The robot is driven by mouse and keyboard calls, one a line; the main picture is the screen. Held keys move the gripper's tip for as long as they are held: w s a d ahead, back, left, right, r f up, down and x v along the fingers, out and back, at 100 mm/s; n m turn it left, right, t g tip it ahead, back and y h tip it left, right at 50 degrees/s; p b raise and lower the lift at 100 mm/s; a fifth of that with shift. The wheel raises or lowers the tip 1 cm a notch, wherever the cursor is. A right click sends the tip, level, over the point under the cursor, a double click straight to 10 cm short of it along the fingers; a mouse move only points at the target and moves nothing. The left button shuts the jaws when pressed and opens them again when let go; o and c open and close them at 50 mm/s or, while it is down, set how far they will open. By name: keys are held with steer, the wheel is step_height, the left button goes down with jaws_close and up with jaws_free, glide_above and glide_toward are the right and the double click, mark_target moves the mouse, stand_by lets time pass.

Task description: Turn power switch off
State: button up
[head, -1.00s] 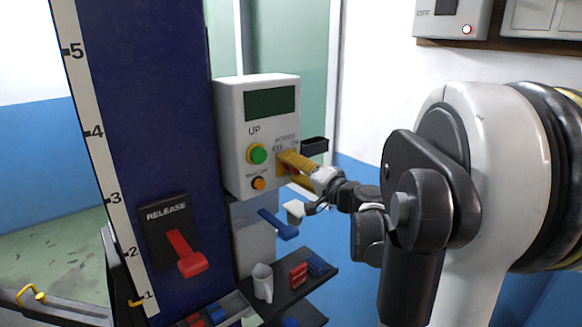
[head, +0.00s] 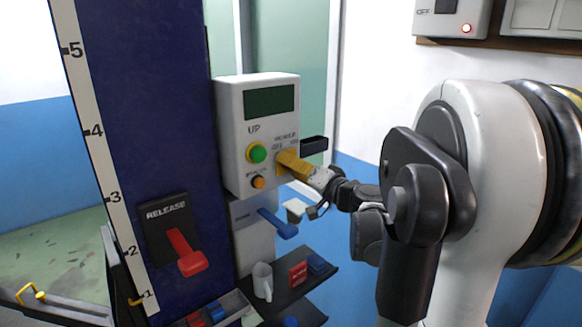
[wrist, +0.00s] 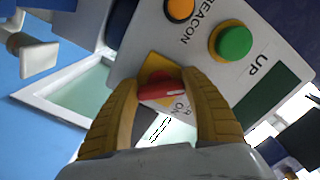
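The power switch is a red knob (wrist: 163,92) on a yellow plate (wrist: 155,70), low on the face of the white control box (head: 232,120). In the wrist view it sits between my gripper's two yellow fingers (wrist: 162,90), which press close on both its sides. A pale mark on the knob points to the right in that view. The ON label is partly visible beside it; I cannot tell the exact setting. In the head view my gripper (head: 287,162) is at the box face and hides the knob.
A green UP button (head: 257,153) and an orange beacon button (head: 258,182) lie beside the switch. A red release lever (head: 187,255) is at left.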

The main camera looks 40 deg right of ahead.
steer(key=o, duration=0.4)
steer(key=shift+o, duration=0.2)
steer(key=shift+s, duration=0.1)
steer(key=s, duration=1.1)
steer(key=shift+s, duration=0.4)
